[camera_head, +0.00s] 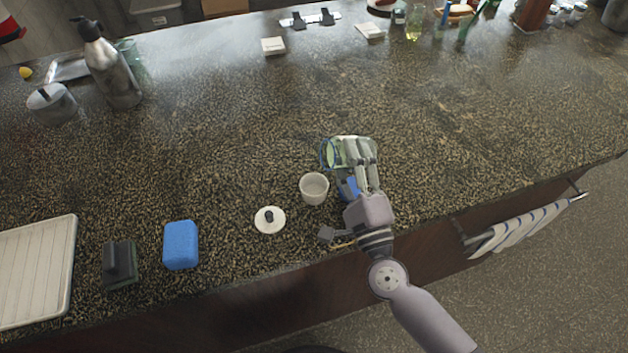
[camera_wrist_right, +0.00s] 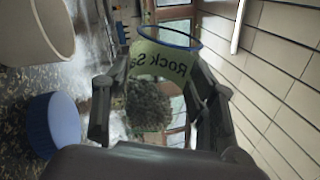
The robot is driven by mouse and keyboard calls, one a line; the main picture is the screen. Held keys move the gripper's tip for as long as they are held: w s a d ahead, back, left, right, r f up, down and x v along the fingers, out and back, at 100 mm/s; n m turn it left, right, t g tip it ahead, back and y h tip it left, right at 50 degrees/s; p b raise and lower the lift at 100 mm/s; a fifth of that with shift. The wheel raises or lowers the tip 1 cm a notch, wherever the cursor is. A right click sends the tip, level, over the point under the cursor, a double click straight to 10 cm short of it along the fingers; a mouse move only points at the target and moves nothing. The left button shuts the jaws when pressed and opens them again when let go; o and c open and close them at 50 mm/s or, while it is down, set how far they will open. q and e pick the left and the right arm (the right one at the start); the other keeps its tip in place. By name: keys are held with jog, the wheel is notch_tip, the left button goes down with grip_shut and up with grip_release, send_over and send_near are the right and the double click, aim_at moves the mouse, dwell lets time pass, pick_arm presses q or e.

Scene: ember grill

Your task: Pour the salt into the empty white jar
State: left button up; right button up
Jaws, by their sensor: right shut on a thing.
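The empty-looking white jar (camera_head: 314,189) stands upright on the counter, open at the top. It also shows at the upper left of the right wrist view (camera_wrist_right: 40,30). My right gripper (camera_head: 352,160) is shut on a clear salt container (camera_head: 332,153) with a green label. In the right wrist view the label reads "Rock Sa" on the salt container (camera_wrist_right: 165,60), and its blue rim is visible. The container is tilted, just behind and right of the jar. A white lid with a dark knob (camera_head: 270,220) lies left of the jar. My left gripper is not in view.
A blue lid (camera_head: 348,187) lies right of the jar, partly behind my gripper. A blue sponge (camera_head: 181,244), dark brush (camera_head: 120,264) and white tray (camera_head: 38,268) are at the front left. A metal bottle (camera_head: 112,68) and pot (camera_head: 52,104) stand at the back left. The counter's middle is clear.

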jog(key=shift+a+f+n+y, duration=0.1)
jog(key=shift+f+n+y, duration=0.25)
jog(key=shift+n, duration=0.6)
jog(key=shift+a+f+n+y, duration=0.1)
jog(key=shift+f+n+y, duration=0.2)
jog(key=shift+n, duration=0.65)
jog(key=shift+r+n+y+p, duration=0.25)
jog(key=shift+r+n+p, duration=0.2)
jog(key=shift+n, duration=0.15)
jog(key=shift+a+n, duration=0.1)
jog(key=shift+n, duration=0.2)
jog(key=shift+s+f+g, duration=0.1)
jog(key=shift+g, duration=0.2)
jog(key=shift+s+a+r+n+g+y+p, duration=0.15)
jog(key=shift+a+r+n+y+p, duration=0.1)
jog(key=shift+n+p, duration=0.45)
jog(key=shift+a+r+n+g+y+p, duration=0.1)
jog(key=shift+r+n+y+p, duration=0.2)
jog(key=shift+n+p, duration=0.45)
jog(key=shift+s+a+r+n+g+y+p, duration=0.15)
jog(key=shift+a+r+n+y+p, duration=0.2)
jog(key=shift+n, duration=0.6)
dwell(0.7)
